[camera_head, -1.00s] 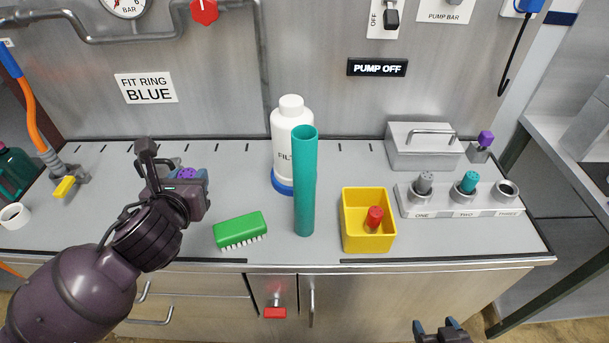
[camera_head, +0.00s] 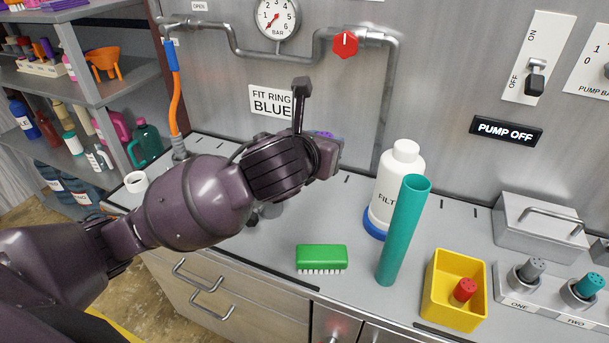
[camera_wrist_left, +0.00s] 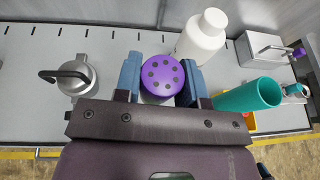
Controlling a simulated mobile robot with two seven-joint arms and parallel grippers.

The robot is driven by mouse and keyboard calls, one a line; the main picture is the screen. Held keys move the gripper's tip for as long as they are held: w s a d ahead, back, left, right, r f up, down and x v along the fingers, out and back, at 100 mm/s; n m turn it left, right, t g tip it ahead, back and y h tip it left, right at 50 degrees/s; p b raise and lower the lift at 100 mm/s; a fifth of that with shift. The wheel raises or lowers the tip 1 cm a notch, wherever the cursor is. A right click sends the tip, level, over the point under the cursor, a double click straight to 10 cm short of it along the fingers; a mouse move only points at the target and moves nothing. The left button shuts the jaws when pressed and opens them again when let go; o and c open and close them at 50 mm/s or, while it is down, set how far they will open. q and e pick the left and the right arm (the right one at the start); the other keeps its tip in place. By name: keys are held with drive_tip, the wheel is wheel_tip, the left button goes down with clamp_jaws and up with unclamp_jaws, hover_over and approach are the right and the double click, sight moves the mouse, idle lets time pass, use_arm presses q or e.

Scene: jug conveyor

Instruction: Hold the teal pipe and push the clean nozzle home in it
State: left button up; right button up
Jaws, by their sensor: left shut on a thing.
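The teal pipe (camera_head: 405,240) stands upright on the bench beside the white bottle (camera_head: 400,170). It also shows at the right of the left wrist view (camera_wrist_left: 248,95). My left gripper (camera_head: 328,150) is above the bench, left of the pipe and apart from it. In the left wrist view its blue fingers (camera_wrist_left: 161,82) are shut on a purple round-topped piece with dark dots (camera_wrist_left: 162,75). Nozzle-like pieces show: a grey one (camera_head: 532,268) in slot ONE, a teal one (camera_head: 591,284) in slot TWO. I cannot tell which is the clean nozzle. My right gripper is out of view.
A yellow bin (camera_head: 439,292) with a red piece (camera_head: 464,290) stands right of the pipe. A green brush (camera_head: 321,257) lies left of it. A metal box (camera_head: 545,225) is at the back right. A metal piece with a dark handle (camera_wrist_left: 78,75) stands left of my gripper.

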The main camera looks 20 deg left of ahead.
use_arm(q)
drive_tip(key=w+d+r+m+g+h, duration=0.1)
drive_tip(key=w+d+r+m+h, duration=0.2)
drive_tip(key=d+r, duration=0.95)
drive_tip(key=s+d+r+m+g+h, duration=0.1)
drive_tip(key=s+d+r+m+h, duration=0.1)
drive_tip(key=d+r+h, duration=0.15)
wheel_tip(320, 180, down, 6)
drive_tip(key=g, duration=0.1)
drive_tip(key=shift+s+d+f+m, duration=0.2)
drive_tip(key=shift+s+d+m, duration=0.15)
drive_tip(key=shift+m, duration=0.05)
